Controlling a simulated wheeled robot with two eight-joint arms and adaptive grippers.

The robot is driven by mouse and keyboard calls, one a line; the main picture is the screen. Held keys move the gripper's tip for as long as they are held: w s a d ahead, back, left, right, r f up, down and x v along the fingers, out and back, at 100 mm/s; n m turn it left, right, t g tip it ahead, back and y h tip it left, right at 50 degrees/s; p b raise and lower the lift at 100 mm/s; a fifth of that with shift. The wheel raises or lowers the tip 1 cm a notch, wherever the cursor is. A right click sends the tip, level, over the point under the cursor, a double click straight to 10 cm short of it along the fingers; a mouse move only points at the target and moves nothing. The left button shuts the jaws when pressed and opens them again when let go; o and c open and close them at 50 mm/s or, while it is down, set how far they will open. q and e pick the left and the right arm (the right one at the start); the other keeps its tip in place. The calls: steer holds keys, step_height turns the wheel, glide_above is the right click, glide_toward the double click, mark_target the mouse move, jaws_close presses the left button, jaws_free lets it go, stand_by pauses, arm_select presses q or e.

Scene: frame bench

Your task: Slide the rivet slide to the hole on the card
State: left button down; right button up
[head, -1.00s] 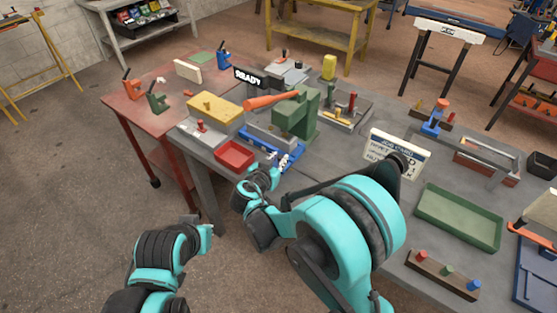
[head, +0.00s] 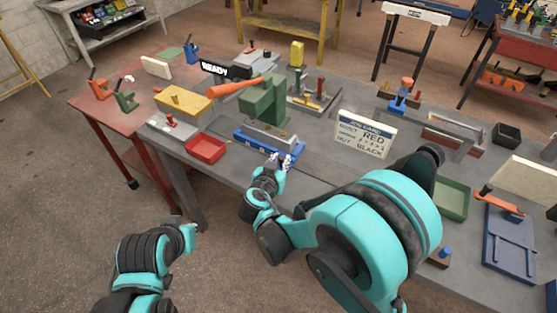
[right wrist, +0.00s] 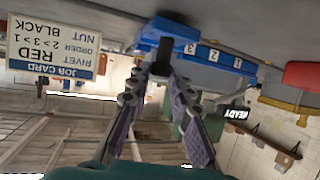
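The blue rivet slide (head: 262,144) lies at the near edge of the bench, under the green press (head: 264,103) with its orange lever. In the right wrist view the slide (right wrist: 215,57) shows white tiles numbered 1, 2 and 3, and a dark tab (right wrist: 160,58) at its end. My right gripper (head: 280,160) is at the slide's right end. Its fingers (right wrist: 158,80) stand apart on either side of the tab; contact is unclear. The job card (head: 364,135) reads rivet red, order 2>3>1, nut black. My left gripper (head: 189,230) hangs low, away from the bench, its fingers unclear.
A red tray (head: 206,148) and a yellow box (head: 184,101) stand left of the slide. A black READY sign (head: 226,70) stands behind. A green tray (head: 452,198) and a blue plate (head: 510,244) lie to the right. Bare bench lies between slide and card.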

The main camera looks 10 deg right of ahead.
steer(key=o, duration=0.3)
steer(key=shift+o, duration=0.2)
steer(key=v, duration=1.2)
steer(key=s+d+f+n+g+y, duration=0.15)
steer(key=s+d+g, duration=0.25)
steer(key=d, duration=0.7)
steer(key=s+d+n+g+y, duration=0.1)
steer(key=s+d+n+y, duration=0.1)
steer(key=s, duration=0.6)
steer(key=shift+s+d+r+n+y, duration=0.2)
steer(key=shift+d+n+y, duration=0.15)
steer(key=shift+d+y, duration=0.55)
